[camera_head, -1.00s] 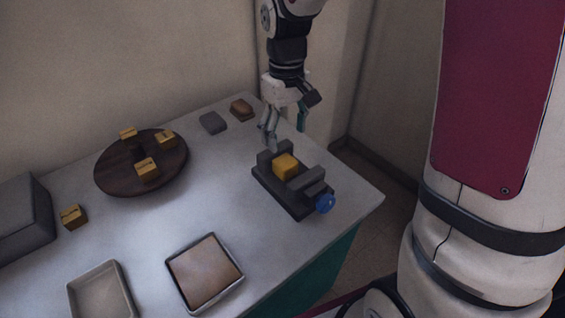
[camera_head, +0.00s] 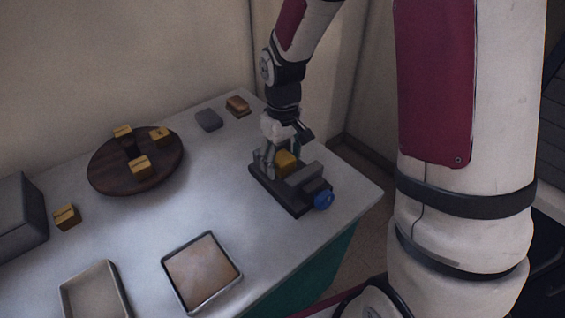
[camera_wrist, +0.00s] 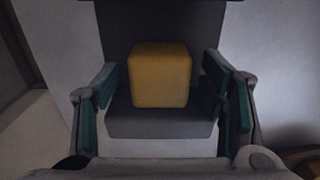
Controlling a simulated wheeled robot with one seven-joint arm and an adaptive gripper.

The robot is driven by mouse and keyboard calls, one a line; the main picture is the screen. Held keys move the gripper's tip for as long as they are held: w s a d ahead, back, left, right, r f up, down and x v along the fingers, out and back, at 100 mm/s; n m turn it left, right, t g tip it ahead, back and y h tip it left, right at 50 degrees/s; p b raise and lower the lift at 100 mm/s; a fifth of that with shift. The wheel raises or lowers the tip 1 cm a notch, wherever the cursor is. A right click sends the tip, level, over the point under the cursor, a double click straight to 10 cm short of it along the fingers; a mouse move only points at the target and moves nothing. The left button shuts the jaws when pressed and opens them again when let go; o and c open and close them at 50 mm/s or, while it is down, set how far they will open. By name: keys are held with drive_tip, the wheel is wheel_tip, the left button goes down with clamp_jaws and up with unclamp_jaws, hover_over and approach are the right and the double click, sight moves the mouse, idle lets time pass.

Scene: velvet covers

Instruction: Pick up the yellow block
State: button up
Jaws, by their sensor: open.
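The yellow block (camera_head: 285,162) sits in a dark grey vise-like fixture (camera_head: 284,194) with a blue knob (camera_head: 323,200), near the table's right edge. My gripper (camera_head: 281,158) is down at the fixture, its fingers around the block's place. In the wrist view the yellow block (camera_wrist: 160,76) stands between the two teal-padded fingers of my gripper (camera_wrist: 160,105), with a gap visible on each side. The gripper is open and holds nothing. In the head view my fingers partly hide the block and the fixture's far jaw.
A round dark wooden board (camera_head: 110,180) holds several small yellow-brown blocks. Another such block (camera_head: 67,217) lies near a grey box (camera_head: 18,214). Two shallow trays (camera_head: 237,278) (camera_head: 66,296) are at the front. A grey block (camera_head: 209,120) and a brown one (camera_head: 238,105) lie at the back.

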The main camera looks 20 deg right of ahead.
sight(284, 158)
drive_tip(key=shift+c, duration=0.6)
drive_tip(key=c, duration=1.2)
drive_tip(key=shift+o, duration=0.2)
drive_tip(key=shift+s+r, duration=0.1)
drive_tip(key=shift+r, duration=0.2)
drive_tip(key=shift+s+r+p, duration=0.15)
drive_tip(key=shift+r+p, duration=0.2)
drive_tip(key=shift+p, duration=0.15)
drive_tip(key=shift+r+p, duration=2)
drive_tip(key=shift+r, duration=0.6)
drive_tip(key=shift+r, duration=0.3)
drive_tip(key=shift+d, duration=0.1)
